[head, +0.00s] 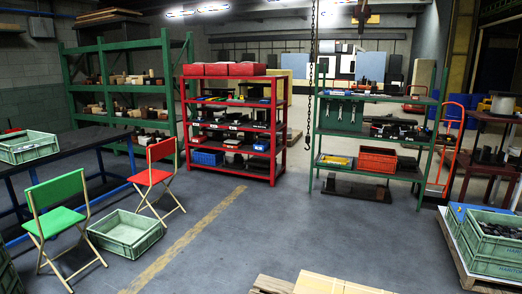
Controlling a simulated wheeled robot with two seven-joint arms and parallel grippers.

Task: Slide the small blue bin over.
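A small blue bin (207,157) sits on the bottom shelf of the red rack (273,150), at its left end. It is far from me, across the floor. Another blue container (460,210) is at the right, partly hidden by green crates, and I cannot tell which one the task means. Neither of my grippers is in view.
A red chair (160,176) and a green chair (55,200) stand at the left, with a green crate (127,232) on the floor beside them. Green crates (490,262) stand on a pallet at the right. Wooden boards (325,284) lie at the bottom. The middle floor is clear.

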